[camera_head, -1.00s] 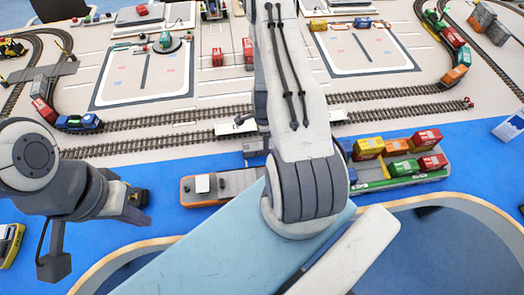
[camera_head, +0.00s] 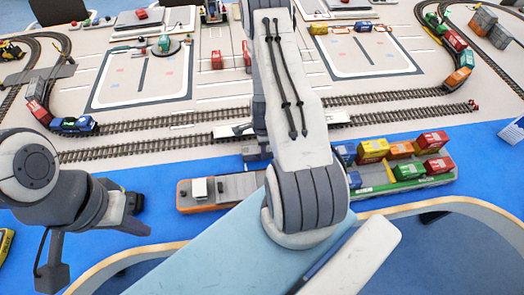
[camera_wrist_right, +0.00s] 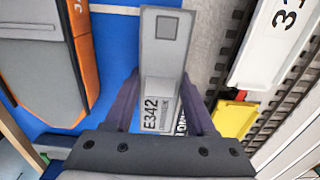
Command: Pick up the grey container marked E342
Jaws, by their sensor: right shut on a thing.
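The grey container marked E342 (camera_wrist_right: 160,75) lies lengthwise between the fingers of my right gripper (camera_wrist_right: 163,108) in the right wrist view. That gripper is shut on it near the end with the lettering. I cannot tell how far the container is above the surface below. My left gripper (camera_head: 128,212) is at the left over the blue area near the front edge, away from the container. Its finger opening cannot be made out.
An orange-hulled ship (camera_head: 186,205) with coloured containers at its right end lies on the blue area; its hull also shows in the right wrist view (camera_wrist_right: 85,45). Rail tracks (camera_head: 400,93) run behind. A white wagon (camera_wrist_right: 268,50) and a yellow part (camera_wrist_right: 235,119) are close right of my right gripper.

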